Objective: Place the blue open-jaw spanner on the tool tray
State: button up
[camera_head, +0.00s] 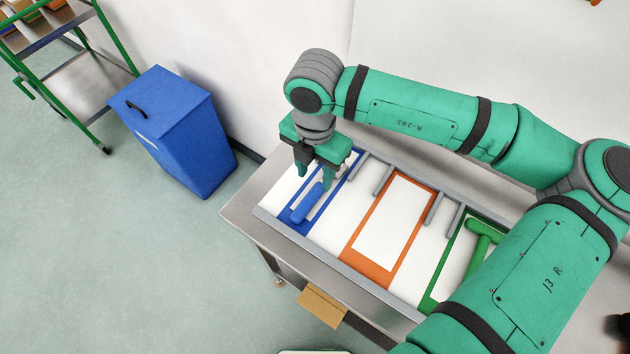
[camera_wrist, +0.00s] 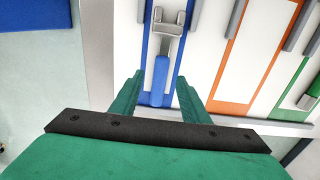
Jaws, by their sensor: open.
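The blue open-jaw spanner (camera_head: 307,204) lies on the tool tray (camera_head: 334,222), inside the blue-outlined place at the tray's left end. In the wrist view its blue handle (camera_wrist: 160,82) points toward me and its grey open jaw points away. My gripper (camera_head: 314,181) is open above the spanner. In the wrist view its two green fingers (camera_wrist: 160,86) stand on either side of the handle with a gap on both sides. In the head view the gripper hides the spanner's jaw end.
The orange-outlined place (camera_head: 392,222) in the middle is empty. A green-handled tool (camera_head: 481,236) lies in the green-outlined place on the right. Grey bars (camera_head: 382,178) stand along the tray's back. A blue bin (camera_head: 182,130) is on the floor to the left.

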aim_at(315, 190)
notch_tip(315, 190, up, 7)
dwell(0.3)
jog(key=shift+f, duration=0.15)
dwell(0.4)
